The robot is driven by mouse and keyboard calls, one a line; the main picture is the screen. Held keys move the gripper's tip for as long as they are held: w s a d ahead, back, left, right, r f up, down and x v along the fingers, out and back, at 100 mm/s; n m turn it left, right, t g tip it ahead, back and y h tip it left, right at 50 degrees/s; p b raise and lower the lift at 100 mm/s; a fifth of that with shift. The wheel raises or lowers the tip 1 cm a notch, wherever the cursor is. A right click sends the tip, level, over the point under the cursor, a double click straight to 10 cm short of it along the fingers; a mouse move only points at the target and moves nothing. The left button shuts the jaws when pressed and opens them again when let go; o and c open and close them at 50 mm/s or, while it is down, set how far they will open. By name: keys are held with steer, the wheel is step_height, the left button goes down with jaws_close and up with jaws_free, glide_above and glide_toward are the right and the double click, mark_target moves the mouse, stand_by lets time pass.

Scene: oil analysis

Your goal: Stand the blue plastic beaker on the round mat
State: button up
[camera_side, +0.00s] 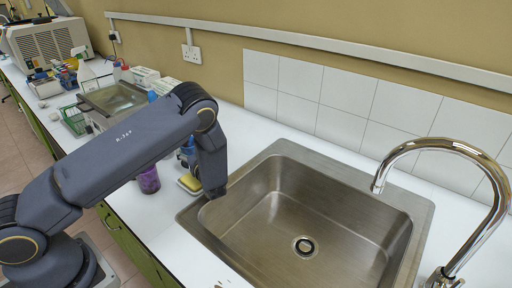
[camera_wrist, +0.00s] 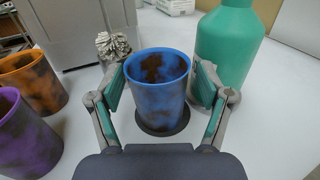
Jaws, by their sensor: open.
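The blue plastic beaker (camera_wrist: 158,97), mottled with dark stains, stands upright in the middle of the wrist view. Its base is on a dark round mat (camera_wrist: 177,128), whose edge shows around the beaker's front and right side. My gripper (camera_wrist: 159,84) is open, with one green-padded finger on each side of the beaker. The left finger looks very near the beaker wall; contact cannot be told.
An orange beaker (camera_wrist: 34,80) and a purple beaker (camera_wrist: 24,140) stand at left. A green bottle (camera_wrist: 228,45) is close behind the right finger. A crumpled silvery object (camera_wrist: 113,46) is behind the left finger. A yellow sponge (camera_side: 190,183) lies by the sink (camera_side: 300,215).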

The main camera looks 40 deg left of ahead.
steer(key=v, duration=0.8)
steer(key=shift+d, duration=0.1)
steer(key=shift+s+d+r, duration=0.15)
steer(key=shift+s+d, duration=0.05)
steer(key=s+r+n+g+h, duration=0.8)
steer(key=s+r+n, duration=0.4)
steer(key=s+n, duration=0.25)
steer(key=s+d+r+n+t+h, duration=0.6)
steer(key=s+d+r+n+h, duration=0.1)
steer(key=d+r+n+h, duration=0.1)
steer(key=shift+s+d+r+t+h, duration=0.2)
steer(key=shift+d+r+t+h, duration=0.3)
steer(key=shift+d, duration=0.6)
